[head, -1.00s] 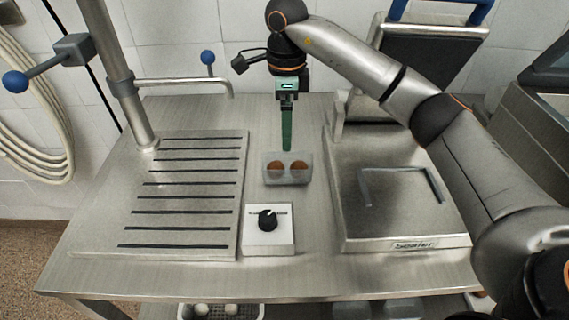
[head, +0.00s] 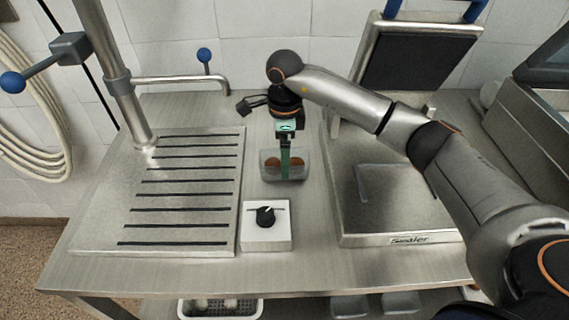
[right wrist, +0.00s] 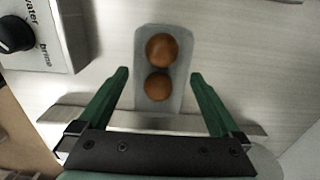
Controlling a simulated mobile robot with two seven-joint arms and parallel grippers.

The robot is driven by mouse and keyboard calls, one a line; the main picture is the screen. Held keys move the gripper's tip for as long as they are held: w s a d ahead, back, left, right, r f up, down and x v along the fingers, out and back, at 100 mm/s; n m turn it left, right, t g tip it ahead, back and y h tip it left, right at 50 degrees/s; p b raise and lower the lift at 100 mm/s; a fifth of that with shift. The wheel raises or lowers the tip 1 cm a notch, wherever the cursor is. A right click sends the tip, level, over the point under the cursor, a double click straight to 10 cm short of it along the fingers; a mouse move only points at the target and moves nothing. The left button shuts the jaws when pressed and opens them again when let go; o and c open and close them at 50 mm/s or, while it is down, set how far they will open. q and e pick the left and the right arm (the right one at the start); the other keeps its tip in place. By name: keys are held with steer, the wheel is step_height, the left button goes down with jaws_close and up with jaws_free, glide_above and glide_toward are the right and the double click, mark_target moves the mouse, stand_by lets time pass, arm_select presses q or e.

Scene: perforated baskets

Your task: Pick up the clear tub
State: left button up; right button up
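The clear tub (head: 297,170) is a small see-through container with two brown round items in it. It stands on the steel table between the slotted drain plate and the sealer. In the right wrist view the tub (right wrist: 160,101) lies between and a little beyond the green fingers. My right gripper (head: 286,170) points down at the tub, in front of part of it in the head view. In the right wrist view my right gripper (right wrist: 160,75) is open, with a gap on both sides of the tub. My left gripper is not in view.
A white box with a black knob (head: 266,230) stands just in front of the tub. The slotted drain plate (head: 185,190) is on the left, and the sealer (head: 400,225) is on the right. A white basket (head: 221,308) is below the table.

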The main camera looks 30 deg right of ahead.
steer(key=c, duration=1.2)
steer(key=shift+r, duration=0.8)
steer(key=s+a+r+b, duration=0.1)
steer(key=s+a+r, duration=0.4)
steer(key=s+r, duration=0.6)
steer(key=shift+s+r, duration=0.25)
steer(key=shift+s, duration=0.75)
